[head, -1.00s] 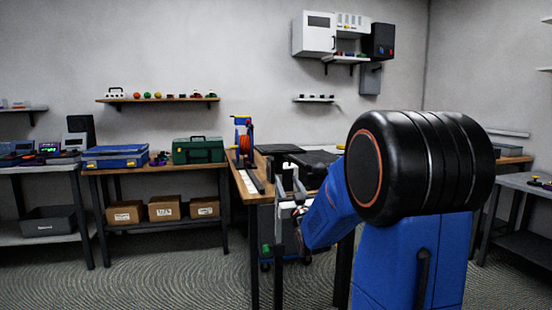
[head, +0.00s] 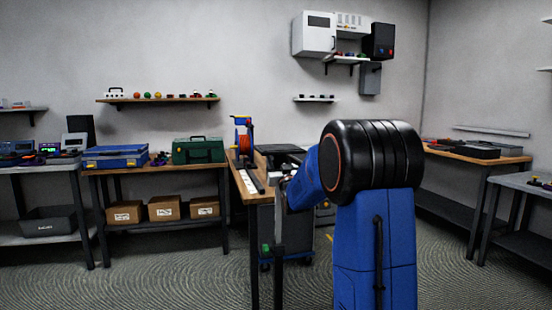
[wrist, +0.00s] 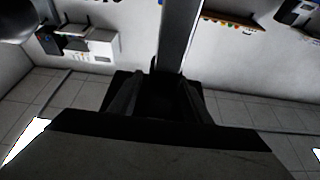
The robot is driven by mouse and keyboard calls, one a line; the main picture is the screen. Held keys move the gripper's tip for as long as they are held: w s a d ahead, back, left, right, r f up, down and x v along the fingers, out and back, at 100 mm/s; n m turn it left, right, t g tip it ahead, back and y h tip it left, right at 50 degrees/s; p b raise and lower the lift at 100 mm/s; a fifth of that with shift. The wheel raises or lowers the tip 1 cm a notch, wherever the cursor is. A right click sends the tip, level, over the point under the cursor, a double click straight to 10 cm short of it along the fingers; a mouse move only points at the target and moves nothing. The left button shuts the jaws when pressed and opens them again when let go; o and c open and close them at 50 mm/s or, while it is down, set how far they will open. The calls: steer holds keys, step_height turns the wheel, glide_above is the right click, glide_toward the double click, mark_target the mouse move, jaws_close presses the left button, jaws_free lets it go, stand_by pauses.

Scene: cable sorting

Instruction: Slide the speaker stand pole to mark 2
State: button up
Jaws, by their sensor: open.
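A dark upright pole (head: 278,235) stands in front of the wooden table in the head view, with my blue arm close beside its upper part. I take it to be the speaker stand pole; no mark 2 can be read. In the wrist view a grey pole-like bar (wrist: 179,40) runs down from the top edge to just beyond my gripper (wrist: 160,88). My gripper is open, its dark fingers apart. Whether the bar lies between them is too dark to tell. In the head view my arm mostly hides the gripper.
A bench at left carries a blue case (head: 115,157) and a green toolbox (head: 198,150). Another bench (head: 505,158) stands at right. The floor at front left is clear.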

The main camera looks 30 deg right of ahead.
steer(key=shift+w+d+r, duration=0.2)
steer(key=shift+w+r, duration=0.1)
steer(key=shift+w, duration=0.35)
steer(key=shift+c, duration=0.4)
jaws_close()
step_height(320, 180, down, 14)
steer(key=shift+o, duration=0.4)
jaws_free()
